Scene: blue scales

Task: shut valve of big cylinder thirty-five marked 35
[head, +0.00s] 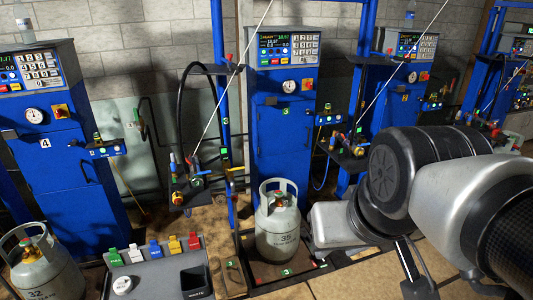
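The big cylinder marked 35 (278,236) is pale grey and stands upright on the low platform of the scale marked 3. Its valve (280,199) sits inside the collar at the top, with a reddish spot showing there. I cannot tell whether the valve is open or shut. My arm comes in from the right, and its nearest silver link is just right of the cylinder, with a gap that is hard to judge. I cannot make out my gripper's fingers clearly, and I see nothing held.
A cylinder marked 32 (45,266) stands at the lower left. A grey box with coloured tags (150,275) and a waste slot stands left of cylinder 35. Blue scale cabinet 3 (283,130) rises behind it. A hose and thin poles hang near. Tan floor shows at front.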

